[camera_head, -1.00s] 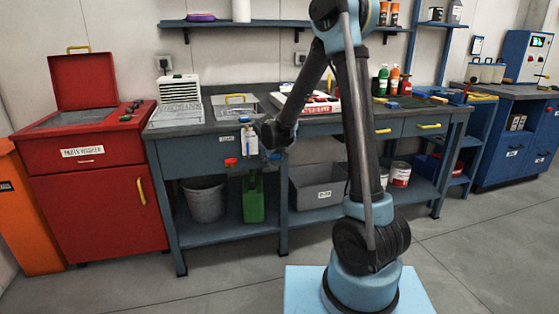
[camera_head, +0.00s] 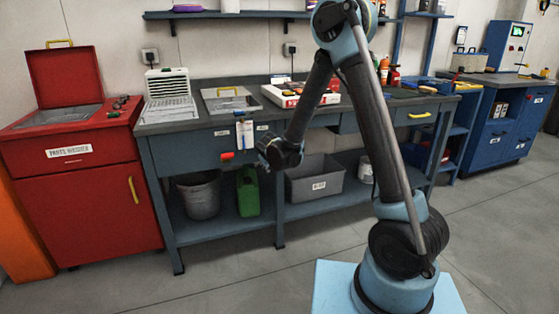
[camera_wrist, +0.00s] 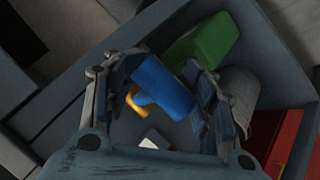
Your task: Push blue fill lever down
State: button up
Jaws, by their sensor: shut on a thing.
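My gripper (camera_head: 264,150) is low in front of the workbench's front face, right of a red knob or lever (camera_head: 227,156). In the wrist view my gripper's two fingers (camera_wrist: 167,72) are closed on either side of a thick blue piece, which I take as the blue fill lever (camera_wrist: 163,87). A small yellow part (camera_wrist: 138,98) shows beside the left finger, partly covered by the blue piece. In the head view the blue lever cannot be made out beside my gripper. White label-like panels (camera_head: 244,134) are on the bench front above the red part.
Under the workbench (camera_head: 190,150) stand a grey bucket (camera_head: 199,196), a green can (camera_head: 248,192) and a grey bin (camera_head: 316,180). The red parts washer (camera_head: 85,200) is to the left. Open floor lies in front.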

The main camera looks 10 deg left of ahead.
jog(key=shift+s+a+f, duration=0.2)
jog(key=shift+f, duration=0.35)
jog(key=shift+a, duration=0.1)
dwell(0.8)
jog(key=o, duration=1.7)
jog(key=shift+w, duration=0.1)
jog(key=shift+r, duration=0.15)
jog(key=v, duration=1.1)
jog(key=shift+s+d+r, duration=0.2)
jog(key=shift+s, duration=0.15)
jog(key=shift+c, duration=0.2)
